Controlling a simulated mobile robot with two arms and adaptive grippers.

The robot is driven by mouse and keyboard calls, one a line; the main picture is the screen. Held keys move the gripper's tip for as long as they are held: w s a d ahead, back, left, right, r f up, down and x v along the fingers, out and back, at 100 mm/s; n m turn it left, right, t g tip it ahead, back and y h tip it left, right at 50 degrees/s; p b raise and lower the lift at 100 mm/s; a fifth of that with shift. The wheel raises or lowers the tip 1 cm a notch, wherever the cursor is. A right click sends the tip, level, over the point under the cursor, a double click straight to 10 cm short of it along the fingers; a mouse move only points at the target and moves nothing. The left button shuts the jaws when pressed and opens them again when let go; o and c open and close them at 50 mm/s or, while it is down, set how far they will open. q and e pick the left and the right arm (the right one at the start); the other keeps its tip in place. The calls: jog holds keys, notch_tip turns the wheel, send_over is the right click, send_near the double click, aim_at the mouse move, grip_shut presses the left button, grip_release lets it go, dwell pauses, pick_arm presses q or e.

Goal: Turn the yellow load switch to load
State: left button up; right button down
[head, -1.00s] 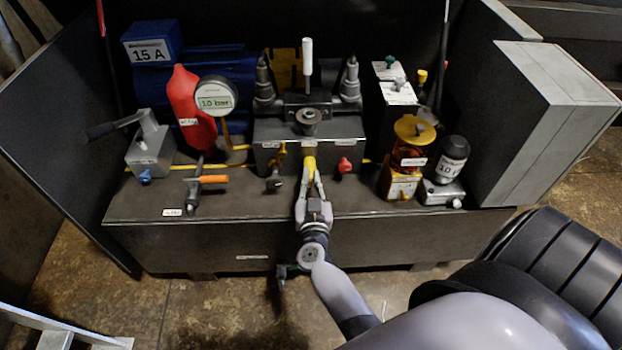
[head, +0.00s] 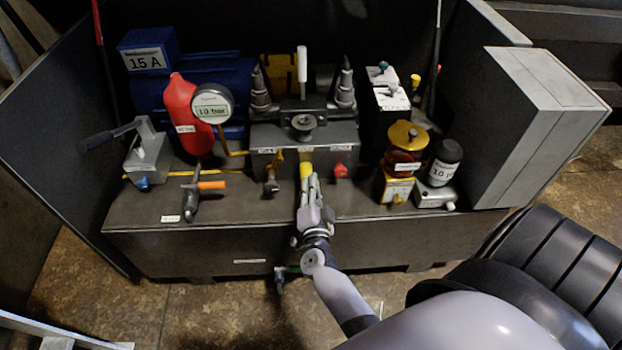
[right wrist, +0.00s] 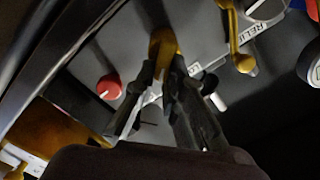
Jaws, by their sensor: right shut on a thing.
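The yellow load switch (head: 306,169) is on the front of the grey valve block (head: 340,135), between a brass lever and a red knob. My right gripper (head: 308,184) is shut on it from the front. In the right wrist view the yellow switch (right wrist: 162,42) shows between the fingertips of my right gripper (right wrist: 166,72). The fingers cover part of the switch and the label behind it. I cannot read which position the switch points to. My left gripper is not in view.
The red knob (head: 341,171) sits close right of the switch and the brass lever (head: 271,183) close left. A white-tipped lever (head: 302,65) stands on top. An amber filter bowl (head: 404,160) and red accumulator (head: 187,112) stand further out on the dark bench (head: 240,210).

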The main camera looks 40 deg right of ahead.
jog(key=m, duration=0.3)
jog(key=shift+d+f+m+b, duration=0.15)
jog(key=shift+f+m+b, duration=0.15)
jog(key=shift+m+b, duration=0.1)
jog(key=shift+s+f+m+b, duration=0.15)
jog(key=shift+m+b, duration=0.1)
jog(key=shift+m, duration=0.7)
jog(key=shift+w+f+m+b, duration=0.1)
jog(key=shift+m+b, duration=0.1)
jog(key=shift+m, duration=0.75)
jog(key=c, duration=1.7)
grip_release()
jog(key=shift+o, duration=0.2)
jog(key=v, duration=0.7)
jog(key=shift+s, duration=0.25)
